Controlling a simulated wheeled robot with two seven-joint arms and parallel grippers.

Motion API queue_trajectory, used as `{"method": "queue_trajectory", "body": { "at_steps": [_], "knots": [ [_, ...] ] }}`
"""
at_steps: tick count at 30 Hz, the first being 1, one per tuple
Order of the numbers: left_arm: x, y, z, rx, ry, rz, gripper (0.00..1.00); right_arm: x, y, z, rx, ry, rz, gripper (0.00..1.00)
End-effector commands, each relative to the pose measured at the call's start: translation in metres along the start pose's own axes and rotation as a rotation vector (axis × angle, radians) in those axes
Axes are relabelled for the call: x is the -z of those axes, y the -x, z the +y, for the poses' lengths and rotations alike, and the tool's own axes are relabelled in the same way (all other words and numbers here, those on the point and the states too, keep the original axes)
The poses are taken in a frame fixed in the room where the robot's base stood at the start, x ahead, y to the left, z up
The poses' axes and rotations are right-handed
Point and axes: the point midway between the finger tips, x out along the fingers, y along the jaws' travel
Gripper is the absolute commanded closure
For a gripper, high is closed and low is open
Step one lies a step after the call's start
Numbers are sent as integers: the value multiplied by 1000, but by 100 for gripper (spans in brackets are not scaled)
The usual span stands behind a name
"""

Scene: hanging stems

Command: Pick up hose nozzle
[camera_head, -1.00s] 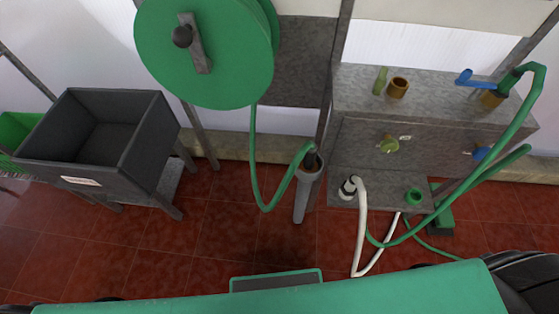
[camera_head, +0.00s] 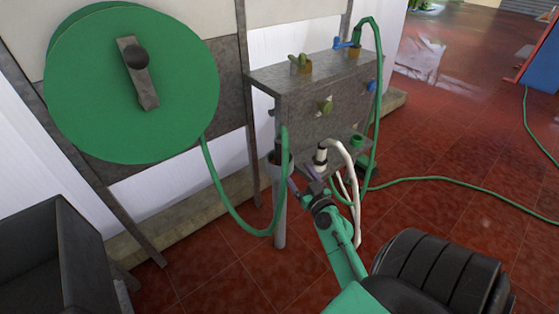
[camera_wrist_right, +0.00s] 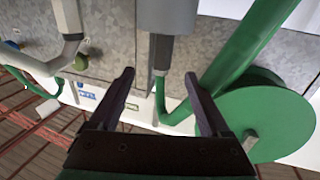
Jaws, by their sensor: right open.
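The hose nozzle (camera_head: 279,158) is a dark grey piece at the end of the green reel hose (camera_head: 235,218). It sits in the top of an upright grey tube holder (camera_head: 280,205). In the right wrist view the nozzle (camera_wrist_right: 161,50) sticks out of the tube, and its lower part inside the tube is hidden. My right gripper (camera_head: 298,188) is close beside the nozzle and holder. In the wrist view its two fingers (camera_wrist_right: 163,92) are apart and empty, with the nozzle lined up beyond the gap between them. My left gripper is not in view.
A large green reel (camera_head: 130,85) hangs at left. A metal bench (camera_head: 320,95) with valves stands behind the holder. A white hose (camera_head: 345,165) rises close to my right arm. A dark basin (camera_head: 60,250) is at lower left.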

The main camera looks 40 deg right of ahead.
Motion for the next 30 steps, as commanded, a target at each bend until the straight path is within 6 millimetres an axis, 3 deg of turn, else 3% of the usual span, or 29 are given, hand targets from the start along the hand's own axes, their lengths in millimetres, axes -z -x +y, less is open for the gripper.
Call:
{"method": "queue_trajectory", "body": {
  "at_steps": [6,18,26,30],
  "knots": [
    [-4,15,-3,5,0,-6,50,5,-57,-2,2,-6,2,19],
    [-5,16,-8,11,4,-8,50,-1,-121,-3,3,-4,-1,19],
    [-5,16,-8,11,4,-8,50,-2,-128,-3,4,-2,-3,19],
    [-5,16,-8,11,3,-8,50,-2,-128,-3,4,-2,-3,69]
  ]
}}
